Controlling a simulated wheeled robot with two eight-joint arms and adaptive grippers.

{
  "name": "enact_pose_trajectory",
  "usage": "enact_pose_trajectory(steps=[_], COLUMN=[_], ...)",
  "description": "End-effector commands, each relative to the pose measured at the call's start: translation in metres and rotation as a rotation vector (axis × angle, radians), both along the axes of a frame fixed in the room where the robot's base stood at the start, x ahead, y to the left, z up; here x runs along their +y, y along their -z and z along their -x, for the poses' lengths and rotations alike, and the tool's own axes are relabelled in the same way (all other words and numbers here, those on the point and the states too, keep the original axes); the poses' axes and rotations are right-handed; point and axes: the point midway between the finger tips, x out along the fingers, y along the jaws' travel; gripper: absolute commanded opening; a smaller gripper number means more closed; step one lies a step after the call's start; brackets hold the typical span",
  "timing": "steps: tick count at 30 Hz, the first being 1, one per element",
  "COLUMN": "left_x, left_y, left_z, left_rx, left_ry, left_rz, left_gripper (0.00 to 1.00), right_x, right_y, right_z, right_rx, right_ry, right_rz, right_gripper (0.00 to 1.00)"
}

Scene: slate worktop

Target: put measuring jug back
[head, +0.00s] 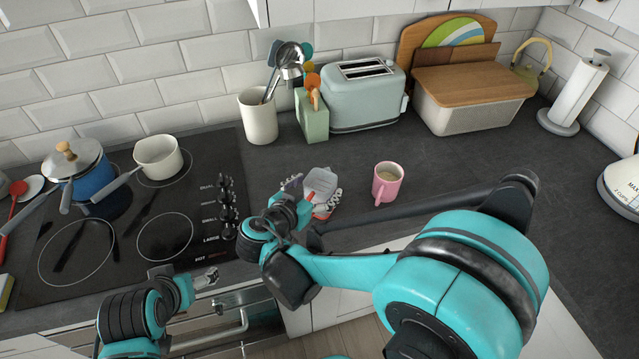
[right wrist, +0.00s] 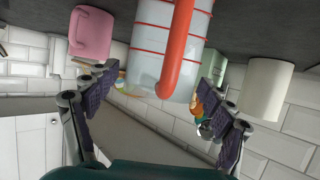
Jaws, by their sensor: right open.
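The measuring jug (head: 321,180) is clear with a red handle and stands on the worktop left of the pink mug. In the right wrist view the jug (right wrist: 145,65) has red lines, and its handle faces the camera. My right gripper (head: 311,197) is open at the jug's near side, partly hiding it. In the right wrist view its fingers (right wrist: 155,105) are spread wide, with the handle end between them and no grip on it. My left gripper (head: 185,275) is empty in front of the hob, its fingers apart.
The pink mug (head: 387,183) stands just right of the jug. Behind are a utensil crock (head: 258,117), a green block (head: 313,118), a toaster (head: 362,98) and a bread bin (head: 470,108). The hob (head: 135,225) holds pans at left.

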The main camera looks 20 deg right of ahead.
Motion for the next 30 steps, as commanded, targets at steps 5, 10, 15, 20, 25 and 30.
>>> enact_pose_trajectory(steps=[5,10,15,20,25,30], left_x=[0.0,0.0,0.0,0.0,0.0,0.0], left_y=[-0.015,-0.024,-0.028,-0.029,-0.028,-0.028], left_z=[0.0,0.0,0.0,0.0,0.0,0.0], left_rx=[0.0,0.0,0.0,0.0,0.0,0.0], left_ry=[0.0,0.0,0.0,0.0,0.0,0.0], left_rz=[0.0,0.0,0.0,0.0,0.0,0.0], left_gripper=[0.82,0.82,0.82,0.82,0.82,0.82], right_x=[0.028,0.049,0.062,0.066,0.065,0.065], right_y=[-0.019,-0.032,-0.038,-0.04,-0.039,-0.039], right_z=[0.028,0.052,0.066,0.071,0.071,0.07], right_rx=[0.0,-0.001,-0.001,-0.001,-0.001,-0.001], right_ry=[-0.008,-0.005,-0.002,0.0,0.0,0.0], right_rz=[0.0,0.001,0.001,0.0,0.0,0.0], right_gripper=[0.82,0.82,0.82,0.82,0.82,0.82])
